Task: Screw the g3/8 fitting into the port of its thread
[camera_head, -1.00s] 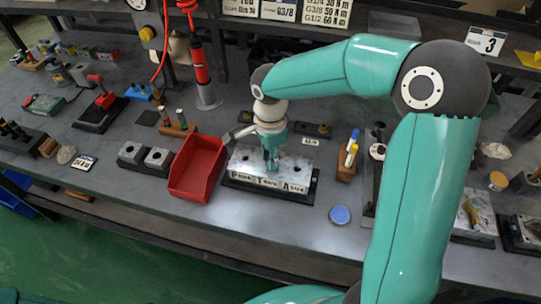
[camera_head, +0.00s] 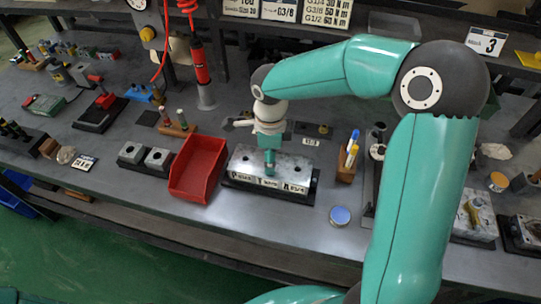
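The valve block (camera_head: 240,165) is a grey metal block on a dark base, with ports in its top face and small white labels along its front, too small to read surely. My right gripper (camera_head: 269,168) points straight down over the middle of the block, where the middle port is covered. Its fingers show edge-on as one narrow teal column, so I cannot tell whether they are open or shut. No fitting can be made out at the fingertips. My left gripper is not in view.
A red open bin (camera_head: 198,168) stands just left of the block. A wooden holder with markers (camera_head: 348,160) and a blue round lid (camera_head: 340,216) are to its right. The front bench strip is mostly clear.

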